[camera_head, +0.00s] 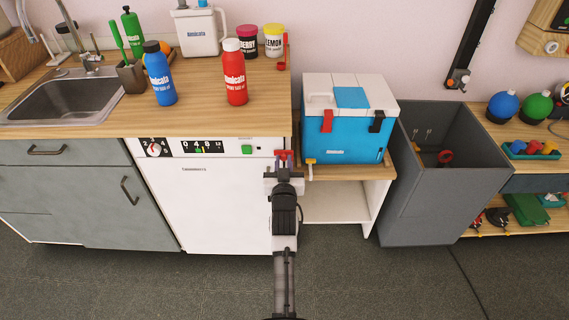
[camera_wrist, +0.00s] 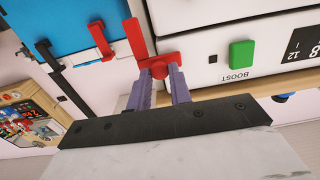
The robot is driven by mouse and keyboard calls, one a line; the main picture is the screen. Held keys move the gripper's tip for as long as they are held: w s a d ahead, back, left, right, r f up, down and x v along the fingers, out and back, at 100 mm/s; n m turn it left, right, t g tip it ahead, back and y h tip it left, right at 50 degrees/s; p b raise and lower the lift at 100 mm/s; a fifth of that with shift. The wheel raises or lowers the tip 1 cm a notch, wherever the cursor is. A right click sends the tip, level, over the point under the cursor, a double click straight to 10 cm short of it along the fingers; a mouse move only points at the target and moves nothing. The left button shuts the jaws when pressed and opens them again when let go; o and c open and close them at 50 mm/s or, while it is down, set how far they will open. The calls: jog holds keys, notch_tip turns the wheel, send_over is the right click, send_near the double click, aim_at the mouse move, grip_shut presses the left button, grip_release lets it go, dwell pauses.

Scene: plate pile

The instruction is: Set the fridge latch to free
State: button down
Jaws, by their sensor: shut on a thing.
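A white appliance front (camera_head: 225,205) stands under the counter, with a dial, a number panel and a green button. A red latch (camera_head: 283,153) sits at its upper right corner. The fingers cover part of the latch. The appliance door looks closed.
A blue and white cooler box (camera_head: 352,140) with a red and a black clasp stands on a low shelf just right of my gripper. A grey open bin (camera_head: 440,200) stands further right. Bottles, including a red one (camera_head: 235,75), stand on the counter. The floor in front is clear.

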jog(key=shift+d+r, duration=0.1)
jog(key=shift+d, duration=0.15)
jog(key=c, duration=1.3)
grip_release()
jog(key=shift+d, duration=0.1)
jog(key=shift+s, duration=0.15)
